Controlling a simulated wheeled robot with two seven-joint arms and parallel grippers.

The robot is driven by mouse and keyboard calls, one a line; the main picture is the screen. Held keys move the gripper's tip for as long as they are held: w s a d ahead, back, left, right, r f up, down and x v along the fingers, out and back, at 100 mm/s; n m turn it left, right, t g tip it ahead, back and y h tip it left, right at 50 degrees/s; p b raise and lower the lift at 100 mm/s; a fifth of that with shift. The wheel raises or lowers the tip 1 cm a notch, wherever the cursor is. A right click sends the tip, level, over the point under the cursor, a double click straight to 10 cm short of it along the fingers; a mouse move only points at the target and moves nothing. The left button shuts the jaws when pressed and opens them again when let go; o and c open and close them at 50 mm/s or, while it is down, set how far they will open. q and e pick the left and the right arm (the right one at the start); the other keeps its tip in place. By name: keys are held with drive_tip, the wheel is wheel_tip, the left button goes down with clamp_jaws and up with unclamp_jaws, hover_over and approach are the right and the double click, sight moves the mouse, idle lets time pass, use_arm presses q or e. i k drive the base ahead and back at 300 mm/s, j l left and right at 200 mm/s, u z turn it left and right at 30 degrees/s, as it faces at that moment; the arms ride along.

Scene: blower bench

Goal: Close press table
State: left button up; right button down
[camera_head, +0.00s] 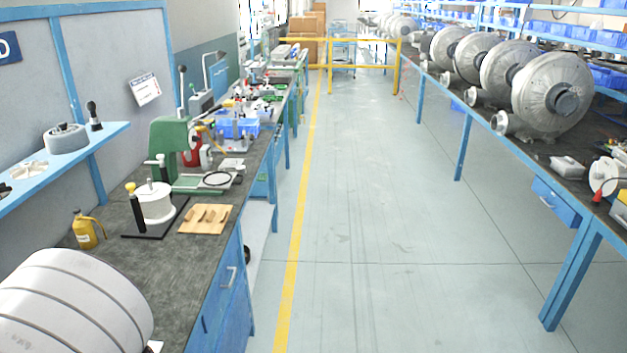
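The press table is probably the long dark-topped bench (196,245) with a blue frame, running along the left wall. A green press (170,150) stands on it. In front of the press are a white round fixture on a black plate (154,203) and a wooden board with small parts (206,219). The bench front has a blue drawer or door panel with a handle (230,290). A dark gap shows beside it, and I cannot tell whether the panel is fully shut. Neither of my grippers is in view.
A yellow oil can (88,228) and a large ribbed grey cylinder (75,305) are at the near left. A clear floor aisle (370,230) runs ahead, with a yellow line (295,240). Blowers (552,88) stand on the right bench. A yellow barrier (397,68) is far ahead.

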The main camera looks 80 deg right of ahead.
sight(217, 179)
drive_tip(key=z, duration=2.4)
drive_tip(key=i+z, duration=0.3)
drive_tip(key=i, duration=0.15)
drive_tip(key=i+l, duration=0.15)
drive_tip(key=i, duration=0.45)
drive_tip(key=i+l, duration=0.1)
drive_tip(key=i, duration=0.55)
drive_tip(key=i+l, duration=0.15)
drive_tip(key=i, duration=0.45)
drive_tip(key=i+l+u, duration=0.2)
drive_tip(key=i+u, duration=0.25)
drive_tip(key=i+l+u, duration=0.45)
drive_tip(key=i+j, duration=0.05)
drive_tip(key=j, duration=0.05)
